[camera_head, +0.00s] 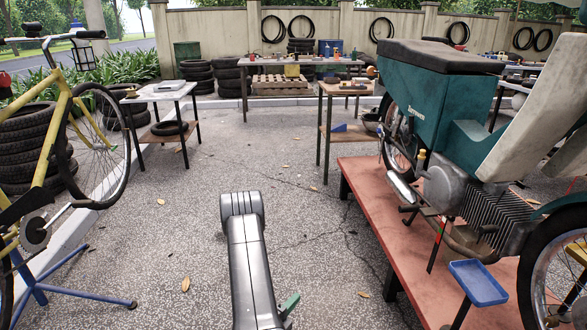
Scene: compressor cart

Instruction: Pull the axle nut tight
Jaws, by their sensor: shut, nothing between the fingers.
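A teal motorbike (412,92) with a dark seat stands on a low red platform (370,195) at the right. Its near wheel (535,262) is cut by the right and lower edges, and its other wheel (394,143) is partly hidden behind the body. I cannot make out an axle nut on either wheel. A thin dark rod with red and green bands (438,243) stands slanted beside the engine. My grey arm reaches up from the bottom middle, left of the platform. My gripper is not visible, and no tool can be seen in it.
A blue tray (479,282) on a stand is close before the motorbike. A yellow bicycle (62,125) on a blue stand (42,285) is at the left. Tables (160,92) and tyre stacks (197,75) stand further back. The paved floor (160,235) between is mostly clear.

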